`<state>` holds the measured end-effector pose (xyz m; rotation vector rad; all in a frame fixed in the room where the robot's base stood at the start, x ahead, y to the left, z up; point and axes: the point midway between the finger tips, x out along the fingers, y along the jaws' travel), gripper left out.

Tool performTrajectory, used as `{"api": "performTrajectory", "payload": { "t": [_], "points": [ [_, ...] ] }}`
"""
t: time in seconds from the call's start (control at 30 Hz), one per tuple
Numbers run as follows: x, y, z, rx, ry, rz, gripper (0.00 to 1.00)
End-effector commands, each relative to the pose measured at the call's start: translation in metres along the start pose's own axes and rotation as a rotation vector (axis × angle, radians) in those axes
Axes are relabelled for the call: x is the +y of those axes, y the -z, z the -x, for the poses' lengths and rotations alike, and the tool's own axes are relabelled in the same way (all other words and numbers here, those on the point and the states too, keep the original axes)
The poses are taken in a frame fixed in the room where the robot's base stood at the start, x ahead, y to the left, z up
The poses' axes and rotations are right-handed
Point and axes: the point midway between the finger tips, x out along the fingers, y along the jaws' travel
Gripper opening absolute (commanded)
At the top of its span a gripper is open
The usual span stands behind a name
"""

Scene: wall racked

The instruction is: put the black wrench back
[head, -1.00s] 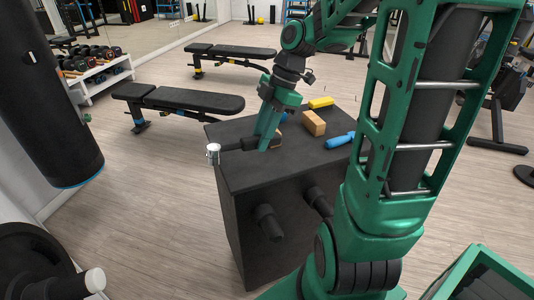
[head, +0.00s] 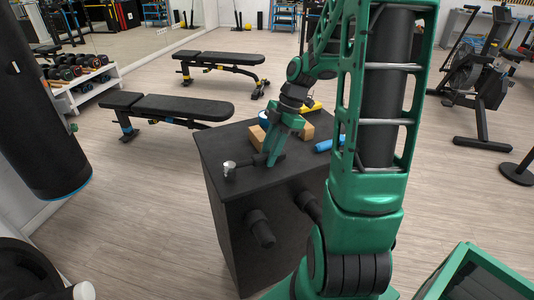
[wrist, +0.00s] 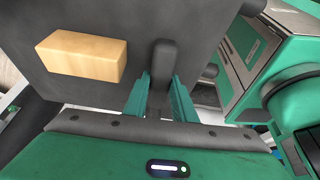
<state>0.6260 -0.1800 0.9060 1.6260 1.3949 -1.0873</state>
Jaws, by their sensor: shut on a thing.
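The black wrench (head: 243,165) shows in the head view as a dark bar with a silver end at its left. My gripper (head: 271,160) is shut on its right part, low over the top of a dark box (head: 215,145). I cannot tell whether the wrench touches the box top. In the wrist view the dark handle (wrist: 162,58) runs between the two green fingers of my gripper (wrist: 160,85). The silver end is not visible there.
Wooden blocks (head: 307,131), a yellow thing (head: 311,107) and a blue roll (head: 325,145) lie on the box behind my gripper. Dark pegs (head: 261,229) stick out of its front. A bench (head: 165,107) and a punching bag (head: 42,125) stand left.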

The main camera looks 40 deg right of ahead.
Motion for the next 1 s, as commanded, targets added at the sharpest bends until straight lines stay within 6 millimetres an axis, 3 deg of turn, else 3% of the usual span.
{"api": "performTrajectory", "payload": {
  "t": [0.43, 0.47, 0.53, 1.0],
  "points": [
    [-0.0001, -0.0027, -0.0057, 0.000, 0.001, 0.000, 0.00],
    [-0.0001, -0.0030, -0.0062, 0.000, 0.001, 0.000, 0.26],
    [-0.0001, -0.0030, -0.0058, 0.000, 0.000, 0.000, 0.43],
    [0.0008, -0.0022, 0.0030, -0.002, -0.004, -0.001, 0.43]
  ]
}}
